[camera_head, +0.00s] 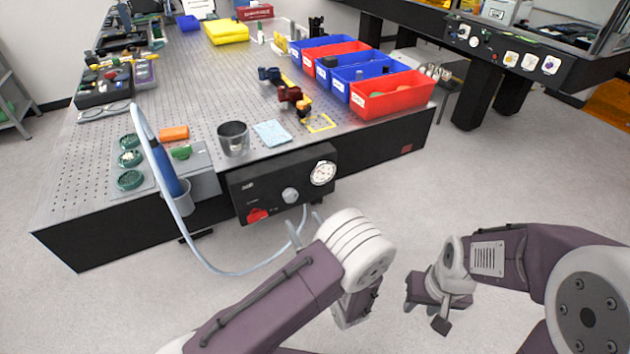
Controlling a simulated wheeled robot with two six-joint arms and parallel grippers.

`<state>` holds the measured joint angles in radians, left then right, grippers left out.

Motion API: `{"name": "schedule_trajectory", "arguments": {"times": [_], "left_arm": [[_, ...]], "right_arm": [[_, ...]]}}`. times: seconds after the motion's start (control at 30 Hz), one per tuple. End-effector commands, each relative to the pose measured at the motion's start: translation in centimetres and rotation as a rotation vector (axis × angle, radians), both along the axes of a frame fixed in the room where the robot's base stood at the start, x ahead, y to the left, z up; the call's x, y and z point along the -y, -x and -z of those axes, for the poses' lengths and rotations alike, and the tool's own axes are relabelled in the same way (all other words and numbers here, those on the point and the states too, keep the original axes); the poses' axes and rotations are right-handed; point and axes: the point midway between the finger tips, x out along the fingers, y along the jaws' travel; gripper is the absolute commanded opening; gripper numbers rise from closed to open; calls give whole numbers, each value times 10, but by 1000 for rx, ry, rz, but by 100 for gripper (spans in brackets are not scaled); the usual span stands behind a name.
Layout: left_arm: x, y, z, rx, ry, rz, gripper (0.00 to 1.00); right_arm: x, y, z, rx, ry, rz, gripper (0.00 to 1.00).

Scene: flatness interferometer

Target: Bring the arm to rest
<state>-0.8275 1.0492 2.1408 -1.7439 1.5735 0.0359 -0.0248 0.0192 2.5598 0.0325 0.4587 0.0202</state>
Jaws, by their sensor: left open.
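My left arm comes in from the bottom left, and its pale wrist is bent in front of the bench's black control box. My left gripper (352,309) hangs below that wrist over the floor, partly hidden by the arm; it is open, and no object shows in it. My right arm comes in from the right edge. My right gripper (427,316) points down over bare floor, with its dark fingertips apart and nothing between them. Both grippers are in front of the bench and apart from each other.
The perforated bench (190,75) carries red and blue bins (392,97), a metal cup (233,140) and small parts. The control box (282,184) with a gauge projects from its front. A pale hose (225,272) loops below it. Floor at the right front is clear.

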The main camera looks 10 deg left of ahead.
Motion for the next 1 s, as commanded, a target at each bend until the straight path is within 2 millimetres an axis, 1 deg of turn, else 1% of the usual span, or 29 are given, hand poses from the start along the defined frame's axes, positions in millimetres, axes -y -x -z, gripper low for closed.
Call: {"name": "schedule_trajectory", "arguments": {"times": [0.1,0.17,0.23,0.27,0.3,0.33,0.37,0.4,0.43,0.47,0.5,0.57,0.6,0.67,0.7,0.77,0.8,0.87,0.9,1.0], "left_arm": [[-1,0,0,-1,2,-5,59],[-12,2,-2,-6,18,-46,59],[-43,13,-5,-24,72,-175,59],[-62,22,-7,-34,113,-259,59],[-91,39,-7,-50,185,-398,59],[-112,57,-5,-61,257,-516,59],[-130,79,-3,-68,339,-643,59],[-148,110,3,-70,467,-817,59],[-155,135,8,-63,576,-948,59],[-157,157,14,-49,688,-1072,59],[-152,180,21,-21,837,-1215,59],[-137,203,29,39,1051,-1392,59],[-125,210,32,90,1189,-1491,59],[-107,212,33,181,1389,-1613,59],[-96,209,32,250,1517,-1679,59],[-83,199,27,369,1707,-1758,59],[-77,189,21,459,1831,-1798,59],[-73,173,10,611,2013,-1841,59],[-71,170,-16,629,2035,-1848,59],[-70,171,-53,614,2020,-1846,59]], "right_arm": [[0,0,0,0,0,0,36],[0,0,0,0,0,0,36],[0,0,0,0,0,0,36],[0,0,0,0,0,0,36],[0,0,0,0,0,0,36],[0,0,0,0,0,0,36],[0,0,0,0,0,0,36],[0,0,0,0,0,0,36],[0,0,0,0,0,0,36],[0,0,0,0,0,0,36],[0,0,0,0,0,0,36],[0,0,0,0,0,0,36],[0,0,0,0,0,0,36],[0,0,0,0,0,0,36],[0,0,0,0,0,0,36],[0,0,0,0,0,0,36],[0,0,0,0,0,0,36],[0,0,0,0,0,0,36],[0,1,-24,-2,0,0,36],[0,0,-63,1,0,0,36]]}}
